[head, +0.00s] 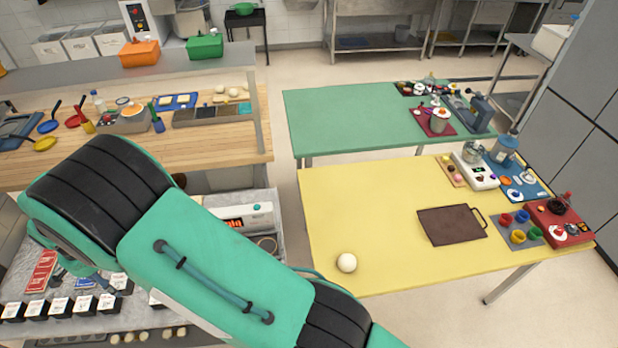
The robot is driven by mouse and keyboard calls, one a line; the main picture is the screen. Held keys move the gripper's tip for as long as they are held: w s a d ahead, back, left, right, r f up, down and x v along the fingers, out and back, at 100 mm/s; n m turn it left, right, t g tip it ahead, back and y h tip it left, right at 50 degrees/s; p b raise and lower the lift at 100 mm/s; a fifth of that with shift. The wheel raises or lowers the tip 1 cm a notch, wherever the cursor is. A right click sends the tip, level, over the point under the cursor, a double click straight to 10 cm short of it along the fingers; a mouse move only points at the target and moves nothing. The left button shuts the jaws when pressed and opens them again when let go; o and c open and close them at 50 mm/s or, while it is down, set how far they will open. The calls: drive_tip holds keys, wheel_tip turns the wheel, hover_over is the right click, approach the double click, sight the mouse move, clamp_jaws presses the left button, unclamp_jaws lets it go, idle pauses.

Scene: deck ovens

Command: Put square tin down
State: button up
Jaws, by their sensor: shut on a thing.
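I cannot make out a square tin in the head view. My own green and black arm crosses the lower left and covers much of the counter there.
A yellow table (375,215) holds a white ball (346,262), a brown board (452,225) and a red tray (560,222); its middle is clear. A green table (335,115) stands behind. Several small labelled boxes (60,307) line the grey counter at lower left.

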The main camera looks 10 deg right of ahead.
drive_tip(key=shift+r, duration=0.75)
drive_tip(key=w+d+m, duration=0.1)
drive_tip(key=w+d, duration=0.7)
drive_tip(key=d, duration=0.2)
drive_tip(key=w+d+m, duration=0.2)
drive_tip(key=w+d, duration=0.7)
drive_tip(key=d, duration=0.2)
drive_tip(key=w+d+m, duration=0.2)
drive_tip(key=w+d, duration=0.7)
drive_tip(key=d, duration=0.1)
drive_tip(key=shift+w+d, duration=0.2)
drive_tip(key=shift+d, duration=0.2)
drive_tip(key=w+d+m, duration=0.3)
drive_tip(key=w+d, duration=0.1)
drive_tip(key=d, duration=1.7)
drive_tip(key=w+d+m, duration=0.2)
drive_tip(key=w+d, duration=0.1)
drive_tip(key=d, duration=1.7)
drive_tip(key=s+d+m, duration=0.2)
drive_tip(key=s+d, duration=0.1)
drive_tip(key=d, duration=0.9)
drive_tip(key=s+d+m, duration=0.2)
drive_tip(key=s+d, duration=0.1)
drive_tip(key=d, duration=1)
wheel_tip(320, 180, down, 10)
drive_tip(key=shift+s+a+r, duration=0.15)
drive_tip(key=shift+a, duration=0.05)
